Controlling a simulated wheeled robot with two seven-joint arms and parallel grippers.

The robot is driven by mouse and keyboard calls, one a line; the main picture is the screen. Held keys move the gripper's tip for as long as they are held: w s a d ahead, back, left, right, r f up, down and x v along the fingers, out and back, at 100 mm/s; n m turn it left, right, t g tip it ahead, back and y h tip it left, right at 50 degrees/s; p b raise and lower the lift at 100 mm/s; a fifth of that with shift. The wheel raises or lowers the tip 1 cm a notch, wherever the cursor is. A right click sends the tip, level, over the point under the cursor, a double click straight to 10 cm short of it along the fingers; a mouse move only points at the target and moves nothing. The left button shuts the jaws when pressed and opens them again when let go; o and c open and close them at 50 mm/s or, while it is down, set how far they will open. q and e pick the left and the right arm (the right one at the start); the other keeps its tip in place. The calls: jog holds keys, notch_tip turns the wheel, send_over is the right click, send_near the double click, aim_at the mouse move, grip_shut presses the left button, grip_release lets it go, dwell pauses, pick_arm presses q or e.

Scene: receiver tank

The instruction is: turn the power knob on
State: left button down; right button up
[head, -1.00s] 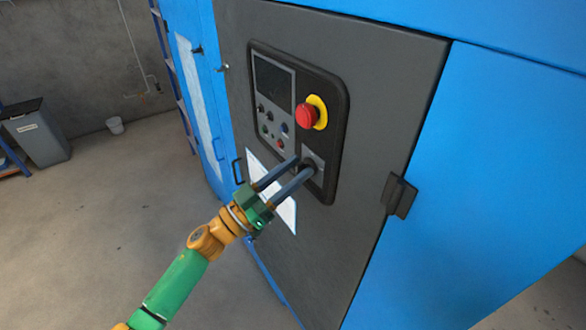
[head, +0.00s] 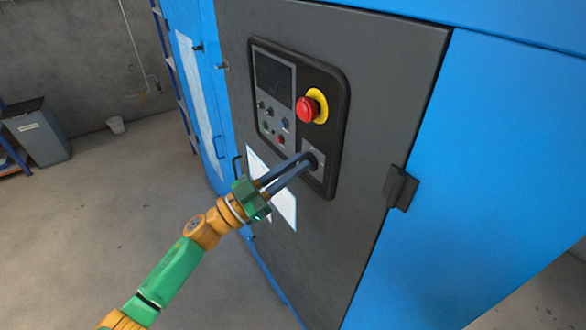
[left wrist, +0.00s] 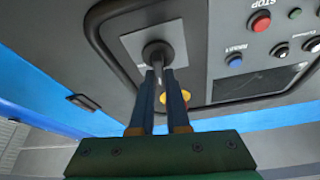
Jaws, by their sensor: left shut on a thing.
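The power knob (left wrist: 157,53) is a dark knob on a light square plate (left wrist: 136,43) low on the control panel, seen in the left wrist view. In the head view the plate (head: 319,151) shows below the red emergency button, and the knob is mostly hidden by the fingers. My left gripper (head: 309,160) reaches in from the lower left with its two long fingers at the knob. In the left wrist view its fingertips (left wrist: 160,72) are closed on the knob from both sides. My right gripper is in neither view.
A red emergency button (head: 307,110) on a yellow ring sticks out just above the knob. Small buttons and a dark screen (head: 273,80) are to its left. A black latch (head: 400,188) protrudes from the grey door at right. Open floor lies to the left.

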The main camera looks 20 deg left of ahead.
pick_arm(q)
jog(key=m+g, duration=0.1)
jog(key=m, duration=0.1)
jog(key=m+g+h+b, duration=0.1)
jog(key=m, duration=0.1)
jog(key=f+m+g+b, duration=0.1)
jog(key=m, duration=0.1)
jog(key=shift+d+m+h, duration=0.15)
jog(key=shift+m+h, duration=0.15)
jog(key=shift+h, duration=0.1)
jog(key=m+g+b, duration=0.1)
jog(key=m+g, duration=0.1)
jog(key=m, duration=0.2)
jog(key=shift+s+m, duration=0.1)
jog(key=shift+m, duration=0.3)
jog(key=m+g, duration=0.1)
jog(key=m, duration=0.2)
jog(key=shift+r+m+g, duration=0.1)
jog(key=shift+m+g, duration=0.2)
jog(key=shift+m, duration=0.1)
jog(key=m+y, duration=0.1)
jog(key=m, duration=0.2)
jog(key=shift+m+g, duration=0.3)
jog(key=shift+g, duration=0.1)
jog(key=shift+r+m, duration=0.15)
jog(key=shift+m, duration=0.15)
